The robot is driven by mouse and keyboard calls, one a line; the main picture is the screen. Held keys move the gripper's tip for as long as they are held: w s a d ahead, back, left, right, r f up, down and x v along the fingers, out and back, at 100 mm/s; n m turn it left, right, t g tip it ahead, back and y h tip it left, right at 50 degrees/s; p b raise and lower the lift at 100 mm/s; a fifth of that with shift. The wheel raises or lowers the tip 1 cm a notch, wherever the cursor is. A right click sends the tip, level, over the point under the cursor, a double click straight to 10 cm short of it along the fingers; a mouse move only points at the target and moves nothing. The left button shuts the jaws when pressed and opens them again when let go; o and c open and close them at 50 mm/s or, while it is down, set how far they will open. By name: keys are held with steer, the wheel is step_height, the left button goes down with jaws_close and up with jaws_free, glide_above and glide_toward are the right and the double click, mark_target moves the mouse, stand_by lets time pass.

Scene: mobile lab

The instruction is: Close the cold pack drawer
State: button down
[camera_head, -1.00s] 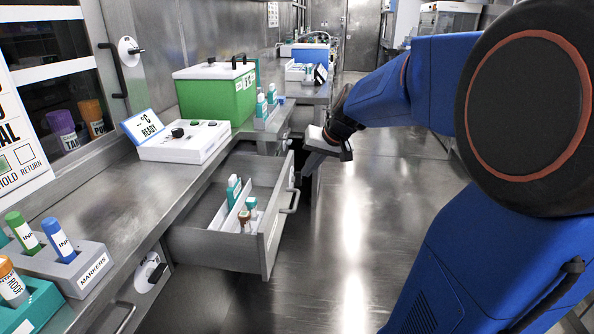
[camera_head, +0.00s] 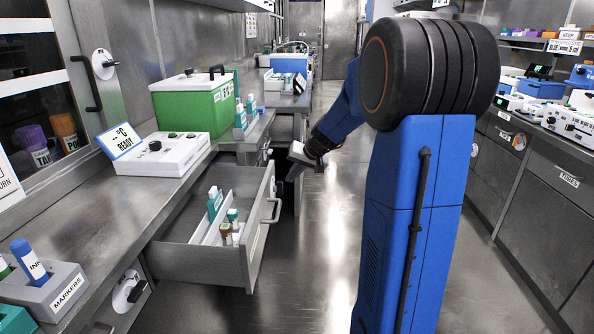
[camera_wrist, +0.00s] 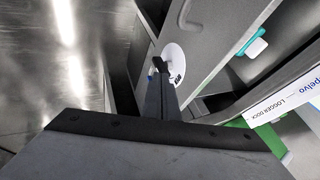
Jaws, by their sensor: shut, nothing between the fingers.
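An open drawer (camera_head: 255,225) sticks out from the left counter in the head view, with several small bottles (camera_head: 225,222) inside beside a white divider. No label on it is readable, so I cannot tell whether it is the cold pack drawer. Its bar handle (camera_head: 272,210) faces the aisle. My gripper (camera_head: 291,176) is just beyond this drawer, out in the aisle near the farther cabinet fronts. In the wrist view my gripper (camera_wrist: 160,75) is shut and empty. Its fingers overlap a white round fitting (camera_wrist: 174,62) on a grey front; contact cannot be told.
A green box (camera_head: 205,105) and a white console (camera_head: 163,153) with a READY display stand on the left counter (camera_head: 95,215). A grey marker rack (camera_head: 62,290) is nearer. Right-hand cabinets (camera_head: 545,200) line the aisle.

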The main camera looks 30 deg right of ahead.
mark_target(272, 185)
steer(key=w+a, duration=0.1)
steer(key=w+a+f, duration=0.2)
steer(key=w, duration=0.1)
steer(key=shift+a+f, duration=0.1)
steer(key=shift+a, duration=0.25)
steer(key=shift+w+a, duration=0.1)
steer(key=w+a, duration=0.4)
steer(key=a, duration=0.2)
steer(key=w+a, duration=0.5)
steer(key=a, duration=0.2)
steer(key=w+a, duration=0.5)
steer(key=a, duration=0.1)
steer(key=shift+a, duration=0.3)
